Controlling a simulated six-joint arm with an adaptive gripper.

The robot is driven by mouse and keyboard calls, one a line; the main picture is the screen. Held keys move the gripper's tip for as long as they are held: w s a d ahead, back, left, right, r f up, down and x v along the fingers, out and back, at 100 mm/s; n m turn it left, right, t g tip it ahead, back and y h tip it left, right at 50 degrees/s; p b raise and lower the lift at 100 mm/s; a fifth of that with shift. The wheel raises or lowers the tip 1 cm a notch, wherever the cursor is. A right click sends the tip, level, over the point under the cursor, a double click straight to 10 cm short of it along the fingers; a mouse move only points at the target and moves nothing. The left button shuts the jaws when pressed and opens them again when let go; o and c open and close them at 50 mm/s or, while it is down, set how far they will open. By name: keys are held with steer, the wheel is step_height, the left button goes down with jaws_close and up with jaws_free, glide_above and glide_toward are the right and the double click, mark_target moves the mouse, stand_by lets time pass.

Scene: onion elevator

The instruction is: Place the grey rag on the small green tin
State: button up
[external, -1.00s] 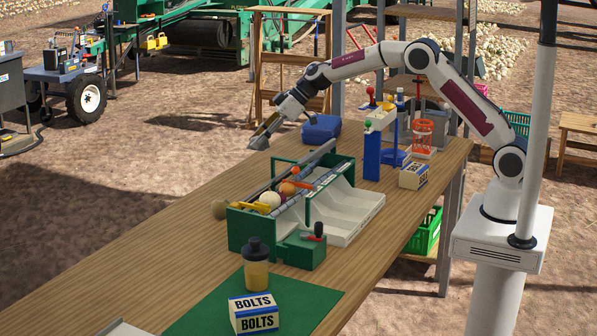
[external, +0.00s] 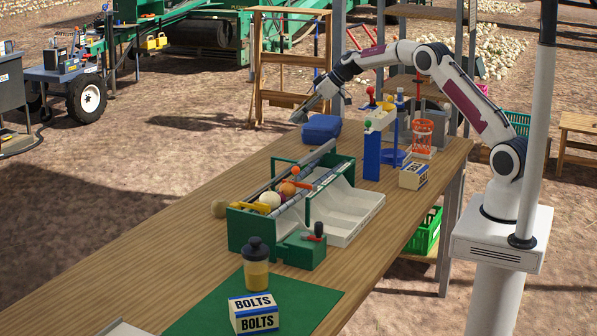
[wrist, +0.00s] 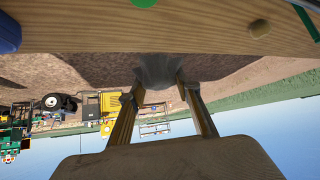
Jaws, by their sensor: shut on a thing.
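My gripper (wrist: 159,84) is shut on a grey, soft-looking piece, the grey rag (wrist: 157,68), held between the fingertips in the wrist view. In the external view my gripper (external: 305,112) is over the far part of the bench, just above and left of a blue bundle. The rag is too small there to make out well. A round green thing (wrist: 143,3), cut off by the top edge of the wrist view, lies at the bench; it may be the small green tin. I cannot make out that tin in the external view.
The blue bundle (external: 321,129) lies close under my gripper. A green sorter with trays (external: 290,205) fills mid-bench. A tan round thing (wrist: 259,28) sits on the wood.

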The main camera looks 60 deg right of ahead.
steer(key=shift+d+f, duration=0.15)
steer(key=shift+f, duration=2.35)
steer(key=shift+f, duration=0.1)
steer(key=shift+f, duration=3)
steer(key=shift+f, duration=0.15)
steer(key=shift+f, duration=1.75)
steer(key=shift+f, duration=0.15)
steer(key=o, duration=1.2)
